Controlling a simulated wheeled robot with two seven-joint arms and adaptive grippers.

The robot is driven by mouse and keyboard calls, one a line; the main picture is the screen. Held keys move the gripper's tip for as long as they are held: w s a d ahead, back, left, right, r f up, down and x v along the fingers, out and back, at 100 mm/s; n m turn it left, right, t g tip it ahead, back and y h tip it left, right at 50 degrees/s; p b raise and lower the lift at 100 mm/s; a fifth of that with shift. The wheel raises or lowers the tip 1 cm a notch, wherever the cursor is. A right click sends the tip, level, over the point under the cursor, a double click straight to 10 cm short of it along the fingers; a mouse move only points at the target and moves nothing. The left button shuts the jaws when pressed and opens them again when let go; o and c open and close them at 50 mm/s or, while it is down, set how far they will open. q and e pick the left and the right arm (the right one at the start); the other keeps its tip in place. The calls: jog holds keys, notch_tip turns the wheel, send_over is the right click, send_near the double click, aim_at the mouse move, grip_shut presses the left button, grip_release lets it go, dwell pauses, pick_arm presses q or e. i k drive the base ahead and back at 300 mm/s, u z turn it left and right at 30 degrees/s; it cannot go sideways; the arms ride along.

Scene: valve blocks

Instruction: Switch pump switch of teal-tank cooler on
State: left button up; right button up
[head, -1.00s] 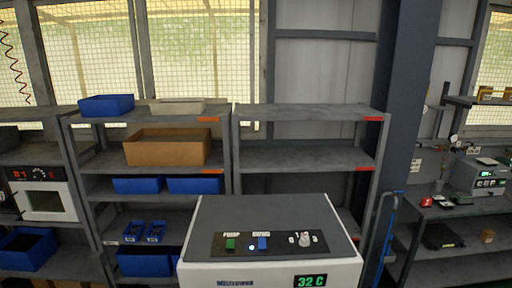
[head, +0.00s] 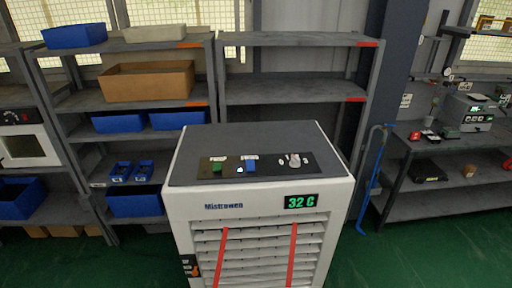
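A white cooler (head: 262,250) with a dark top stands in front of me, close to the middle of the head view. Its black control strip (head: 256,166) carries a green pump switch (head: 217,168) at the left, a small lit lamp (head: 240,170), a blue switch (head: 251,167) and a light knob (head: 295,160) at the right. The pump switch's position is too small to tell. The front display (head: 301,201) reads 32 C in green. No teal tank shows in this view. Neither of my grippers is in view.
Grey shelves (head: 290,100) with blue bins (head: 119,123) and a cardboard box (head: 148,82) stand behind the cooler. Green floor (head: 400,255) is free to the cooler's right.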

aim_at(217, 166)
jog(key=z, duration=3.6)
jog(key=k, duration=1.5)
jog(key=u, duration=2)
